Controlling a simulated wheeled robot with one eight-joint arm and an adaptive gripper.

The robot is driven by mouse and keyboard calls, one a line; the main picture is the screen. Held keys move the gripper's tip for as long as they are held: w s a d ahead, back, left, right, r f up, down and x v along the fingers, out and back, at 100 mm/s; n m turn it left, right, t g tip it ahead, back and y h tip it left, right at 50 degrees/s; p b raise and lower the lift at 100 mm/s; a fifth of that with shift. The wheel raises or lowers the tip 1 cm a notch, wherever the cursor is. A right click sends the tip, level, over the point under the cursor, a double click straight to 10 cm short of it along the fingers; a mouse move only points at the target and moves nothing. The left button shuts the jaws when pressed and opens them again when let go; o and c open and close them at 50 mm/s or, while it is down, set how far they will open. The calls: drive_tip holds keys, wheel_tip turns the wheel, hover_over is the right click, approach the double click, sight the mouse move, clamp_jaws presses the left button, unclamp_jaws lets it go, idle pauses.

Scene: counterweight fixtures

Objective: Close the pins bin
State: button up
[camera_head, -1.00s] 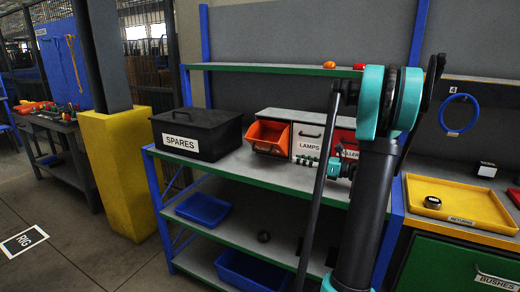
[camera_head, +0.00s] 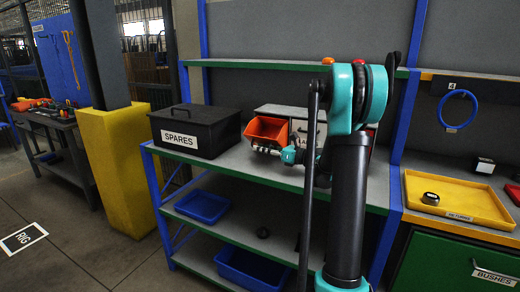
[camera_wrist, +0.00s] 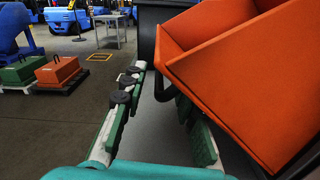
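An orange bin (camera_head: 267,129) is tipped open at the left end of a row of bins on the shelf unit's upper deck. Its label cannot be read, so I cannot confirm that it is the pins bin. My gripper (camera_head: 265,149) is at the front of this bin, low down. In the wrist view, the orange bin (camera_wrist: 235,75) fills the right side. There my gripper (camera_wrist: 160,112) has its fingers apart with nothing held between them. The right finger is close beside the bin's lower edge; I cannot tell whether they touch.
The white LAMPS bin (camera_head: 299,136) stands right of the orange bin, partly behind my arm. A black SPARES box (camera_head: 195,130) stands to the left. A yellow tray (camera_head: 465,205) is on the right-hand bench. Open deck lies between the SPARES box and the bins.

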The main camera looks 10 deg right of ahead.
drive_tip(key=shift+w+a, duration=0.3)
drive_tip(key=shift+a, duration=0.15)
clamp_jaws()
